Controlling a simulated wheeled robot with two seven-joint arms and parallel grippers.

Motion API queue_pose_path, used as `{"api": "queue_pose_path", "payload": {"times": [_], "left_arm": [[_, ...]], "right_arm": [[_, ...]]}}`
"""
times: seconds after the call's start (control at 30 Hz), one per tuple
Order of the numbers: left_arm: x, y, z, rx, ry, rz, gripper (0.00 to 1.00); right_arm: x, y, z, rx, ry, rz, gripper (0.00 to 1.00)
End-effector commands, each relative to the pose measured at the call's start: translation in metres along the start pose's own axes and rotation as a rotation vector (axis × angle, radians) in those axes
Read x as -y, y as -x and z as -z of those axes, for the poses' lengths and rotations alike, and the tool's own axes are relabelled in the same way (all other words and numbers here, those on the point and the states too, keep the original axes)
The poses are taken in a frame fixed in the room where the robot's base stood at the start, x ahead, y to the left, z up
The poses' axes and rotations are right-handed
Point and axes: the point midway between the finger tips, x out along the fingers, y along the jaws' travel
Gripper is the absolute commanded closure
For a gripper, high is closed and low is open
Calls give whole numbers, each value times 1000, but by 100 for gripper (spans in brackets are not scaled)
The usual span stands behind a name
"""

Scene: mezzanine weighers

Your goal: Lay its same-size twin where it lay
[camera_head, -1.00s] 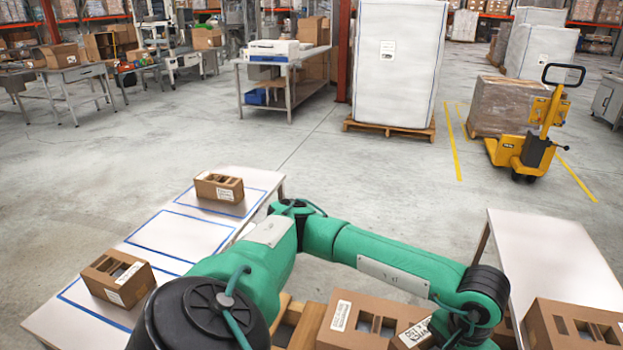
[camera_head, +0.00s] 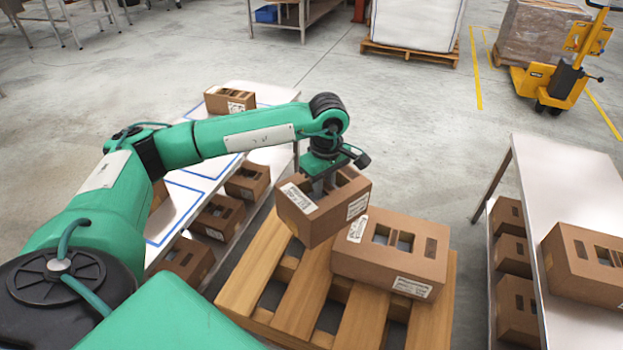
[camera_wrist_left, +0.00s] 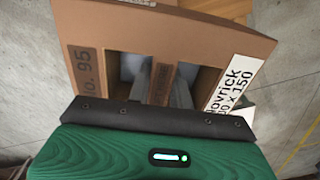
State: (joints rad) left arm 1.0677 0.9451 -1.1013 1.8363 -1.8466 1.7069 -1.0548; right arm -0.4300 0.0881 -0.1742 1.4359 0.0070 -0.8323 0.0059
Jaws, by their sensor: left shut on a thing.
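My left gripper (camera_head: 324,182) is shut on a brown block-like carton (camera_head: 325,217) with slots in its top and white labels. It holds the carton over the pallet, beside a larger slotted carton (camera_head: 392,262) lying there. Whether the two touch I cannot tell. In the left wrist view the fingers reach into the held carton's (camera_wrist_left: 165,50) two openings, and "No. 95" shows on it. The left table (camera_head: 262,91) has blue-outlined places. One carton (camera_head: 230,101) lies at its far end; another (camera_head: 158,194) is mostly hidden by my arm. My right gripper is out of view.
The wooden pallet (camera_head: 299,300) is bare at its left and front. Several cartons (camera_head: 219,217) sit on the left table's lower shelf. The right table (camera_head: 560,185) bears a large carton (camera_head: 587,262), with more cartons below. Open floor lies beyond.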

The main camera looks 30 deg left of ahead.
Motion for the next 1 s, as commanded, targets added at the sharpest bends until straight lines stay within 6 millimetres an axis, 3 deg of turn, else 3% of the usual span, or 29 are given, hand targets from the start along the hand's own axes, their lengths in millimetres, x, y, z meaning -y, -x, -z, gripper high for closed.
{"api": "queue_pose_path", "payload": {"times": [0.1,0.3,1.0], "left_arm": [[-9,-6,27,7,246,-4,100],[-15,-3,50,17,483,-6,100],[-16,-30,54,19,526,-4,100]], "right_arm": [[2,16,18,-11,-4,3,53],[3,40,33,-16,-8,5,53],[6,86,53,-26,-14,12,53]]}}
